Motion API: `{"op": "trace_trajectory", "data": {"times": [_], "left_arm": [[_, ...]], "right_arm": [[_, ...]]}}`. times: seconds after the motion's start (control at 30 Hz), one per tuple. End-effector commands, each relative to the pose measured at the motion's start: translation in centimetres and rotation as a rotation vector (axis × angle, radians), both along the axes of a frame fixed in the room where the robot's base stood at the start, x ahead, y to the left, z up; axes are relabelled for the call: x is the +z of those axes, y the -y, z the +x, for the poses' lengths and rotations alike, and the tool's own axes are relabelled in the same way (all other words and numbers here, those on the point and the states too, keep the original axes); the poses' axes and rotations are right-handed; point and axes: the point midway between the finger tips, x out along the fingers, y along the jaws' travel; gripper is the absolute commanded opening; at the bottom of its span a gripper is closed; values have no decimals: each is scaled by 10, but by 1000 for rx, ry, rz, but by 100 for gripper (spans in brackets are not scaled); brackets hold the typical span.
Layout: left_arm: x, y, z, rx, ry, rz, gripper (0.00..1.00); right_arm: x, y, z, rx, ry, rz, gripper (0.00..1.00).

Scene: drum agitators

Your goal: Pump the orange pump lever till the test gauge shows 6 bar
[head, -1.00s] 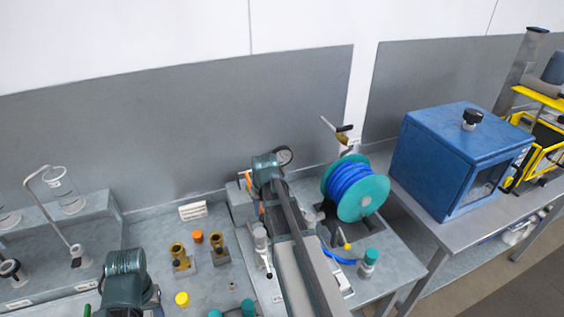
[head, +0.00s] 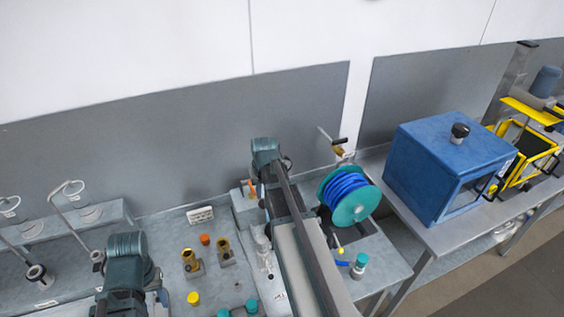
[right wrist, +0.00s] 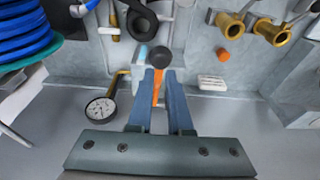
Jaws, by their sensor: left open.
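My right gripper (right wrist: 160,78) is shut around the orange pump lever (right wrist: 158,90), which shows between its two blue fingers in the right wrist view. A bit of orange at the pump also shows in the head view (head: 250,187), beside my right wrist. The test gauge (right wrist: 101,110) has a round white dial left of the fingers. Its needle is too small to read surely. In the head view the gauge is mostly hidden behind my right wrist. My left gripper (head: 125,275) is at the lower left, open, with its fingers mostly hidden, apart from the pump.
A blue hose reel (head: 347,195) stands right of my right arm. Brass fittings (head: 191,262) and an orange cap (head: 205,239) stand on the bench. A white label (head: 200,215) is behind them. A blue box (head: 450,165) stands on the right table.

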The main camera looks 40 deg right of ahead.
Motion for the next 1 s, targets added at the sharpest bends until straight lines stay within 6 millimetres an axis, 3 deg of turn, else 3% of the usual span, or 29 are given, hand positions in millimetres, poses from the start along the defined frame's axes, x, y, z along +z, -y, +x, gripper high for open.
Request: {"op": "trace_trajectory", "data": {"times": [0.77, 1.0], "left_arm": [[-3, 0, 0, 0, 0, 0, 50], [-31, 0, 0, 2, 1, 0, 50]], "right_arm": [[-3, 0, 0, 0, 0, 0, 18], [-31, 0, -2, 0, 0, 0, 18]]}}
